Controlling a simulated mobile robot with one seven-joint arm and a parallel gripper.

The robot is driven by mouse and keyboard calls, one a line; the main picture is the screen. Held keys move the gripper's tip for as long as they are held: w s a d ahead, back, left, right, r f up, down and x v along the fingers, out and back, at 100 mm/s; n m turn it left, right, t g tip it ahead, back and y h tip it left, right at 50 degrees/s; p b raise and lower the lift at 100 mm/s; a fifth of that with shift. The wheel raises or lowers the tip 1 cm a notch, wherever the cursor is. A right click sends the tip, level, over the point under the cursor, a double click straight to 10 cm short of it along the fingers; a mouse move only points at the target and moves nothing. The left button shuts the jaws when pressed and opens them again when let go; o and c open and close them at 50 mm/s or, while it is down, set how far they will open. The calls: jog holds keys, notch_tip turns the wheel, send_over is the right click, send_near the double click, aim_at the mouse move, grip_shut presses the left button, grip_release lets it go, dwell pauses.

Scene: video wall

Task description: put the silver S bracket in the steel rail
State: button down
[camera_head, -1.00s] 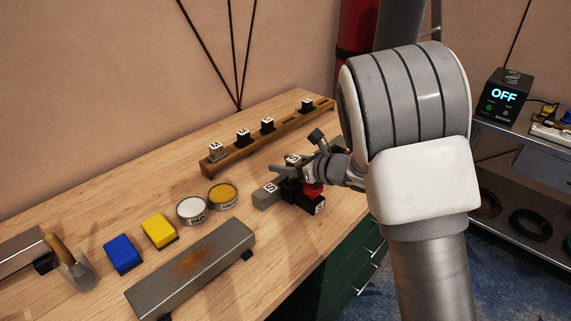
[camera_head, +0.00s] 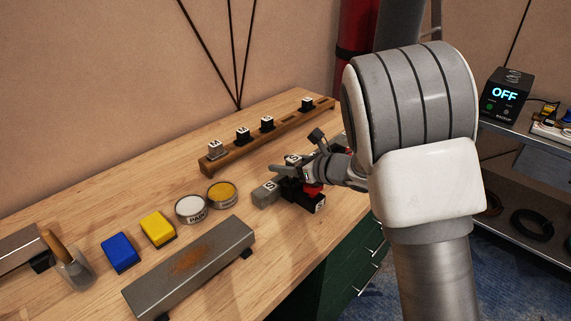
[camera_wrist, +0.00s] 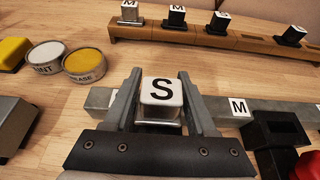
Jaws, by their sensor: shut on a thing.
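My gripper (camera_wrist: 162,105) is shut on the silver S bracket (camera_wrist: 160,112), a light metal piece with a white top marked S. It sits upright between the two fingers in the wrist view. The grey steel rail (camera_wrist: 208,105) runs behind the fingers, with a white M mark to the right of the bracket. In the head view the rail's near end (camera_head: 262,199) carries an S mark, and my gripper (camera_head: 293,172) is over or beside the rail. Fingers and bracket hide part of the rail, so I cannot tell whether the bracket touches it.
A wooden rail (camera_head: 226,163) with several lettered brackets stands at the back. Paint and grease cans (camera_head: 222,194), a yellow block (camera_head: 158,229), a blue block (camera_head: 120,252) and a rusty steel bar (camera_head: 205,258) lie left. A black piece (camera_wrist: 275,130) and red part (camera_wrist: 307,165) crowd the right.

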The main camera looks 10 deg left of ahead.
jog(key=shift+f, duration=0.2)
jog(key=shift+c, duration=1.1)
grip_release()
jog(key=shift+o, duration=1.1)
jog(key=shift+s+f, duration=0.15)
jog(key=shift+f, duration=0.05)
jog(key=shift+r, duration=0.15)
notch_tip(320, 180, up, 7)
jog(key=p, duration=0.3)
jog(key=shift+r, duration=0.1)
